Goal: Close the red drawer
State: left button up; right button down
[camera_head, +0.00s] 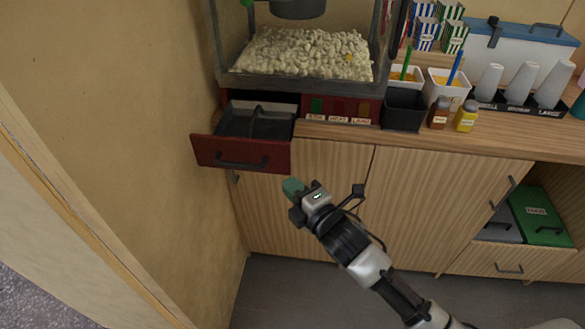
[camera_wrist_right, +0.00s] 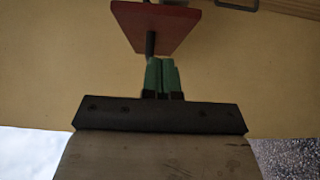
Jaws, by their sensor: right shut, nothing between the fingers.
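The red drawer (camera_head: 215,152) is pulled out from the left of the popcorn machine's red base (camera_head: 370,108). Its dark tray (camera_head: 262,125) shows inside, and a dark handle (camera_head: 240,163) is on its front. In the right wrist view the drawer front (camera_wrist_right: 165,22) is a red panel at the top, with a dark bar in front of it. My right gripper (camera_head: 292,187) is below and to the right of the drawer front in the head view. Its green fingers (camera_wrist_right: 160,75) are together with nothing between them. Whether they touch the dark bar is unclear. My left gripper is not in view.
Popcorn (camera_head: 305,52) fills the glass case above the drawer. A black container (camera_head: 403,108), small bottles (camera_head: 439,112) and paper cups (camera_head: 520,82) stand on the counter to the right. A wall (camera_head: 110,70) is close on the left. The floor (camera_head: 300,290) is clear.

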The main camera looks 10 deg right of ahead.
aim_at(284, 163)
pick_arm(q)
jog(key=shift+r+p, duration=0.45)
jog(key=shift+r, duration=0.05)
pick_arm(e)
jog(key=shift+w+d, duration=0.2)
jog(key=shift+w, duration=1)
jog(key=shift+w+d, duration=0.15)
jog(key=shift+w, duration=1)
